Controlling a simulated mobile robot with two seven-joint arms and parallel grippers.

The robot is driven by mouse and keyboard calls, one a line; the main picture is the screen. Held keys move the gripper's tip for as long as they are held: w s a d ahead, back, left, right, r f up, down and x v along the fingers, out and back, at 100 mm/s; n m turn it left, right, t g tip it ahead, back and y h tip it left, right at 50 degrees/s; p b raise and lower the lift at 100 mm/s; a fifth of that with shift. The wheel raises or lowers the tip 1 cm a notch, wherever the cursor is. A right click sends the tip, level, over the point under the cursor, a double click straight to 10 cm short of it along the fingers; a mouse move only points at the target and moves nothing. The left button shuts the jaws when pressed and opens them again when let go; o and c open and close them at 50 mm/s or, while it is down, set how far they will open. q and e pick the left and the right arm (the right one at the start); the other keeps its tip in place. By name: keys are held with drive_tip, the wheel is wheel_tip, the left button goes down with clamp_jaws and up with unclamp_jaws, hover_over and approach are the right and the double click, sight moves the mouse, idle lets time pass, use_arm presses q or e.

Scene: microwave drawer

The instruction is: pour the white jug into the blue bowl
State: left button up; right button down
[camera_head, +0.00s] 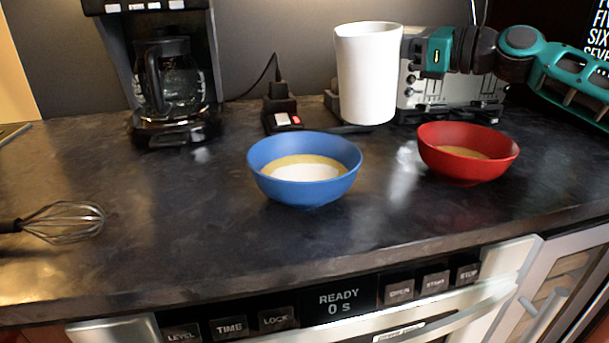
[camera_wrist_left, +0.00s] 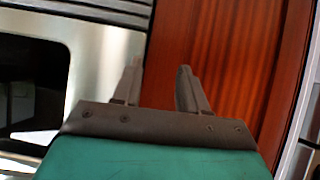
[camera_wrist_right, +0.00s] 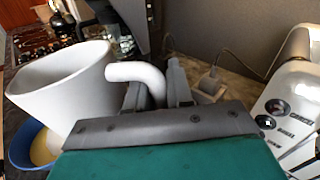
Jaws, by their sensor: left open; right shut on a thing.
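The white jug (camera_head: 368,75) is held upright, or nearly so, above the counter, behind and to the right of the blue bowl (camera_head: 305,190). My right gripper (camera_head: 425,52) is shut on the jug's handle (camera_wrist_right: 142,76), seen in the right wrist view with the jug body (camera_wrist_right: 65,88) at left. The blue bowl stands on the counter and holds a tan layer with a white patch in the middle. The jug's inside is hidden. My left gripper (camera_wrist_left: 157,85) is open and empty, in front of a wooden panel (camera_wrist_left: 220,60) and away from the bowl.
A red bowl (camera_head: 467,166) with tan contents stands right of the blue bowl. A toaster (camera_head: 440,95) and a black socket block (camera_head: 281,108) are behind. A coffee maker (camera_head: 170,85) and a whisk (camera_head: 65,222) are at left.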

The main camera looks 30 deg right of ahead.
wheel_tip(320, 180, up, 4)
drive_tip(key=p, duration=0.4)
drive_tip(key=shift+r, duration=0.1)
drive_tip(key=shift+d, duration=0.1)
idle(0.6)
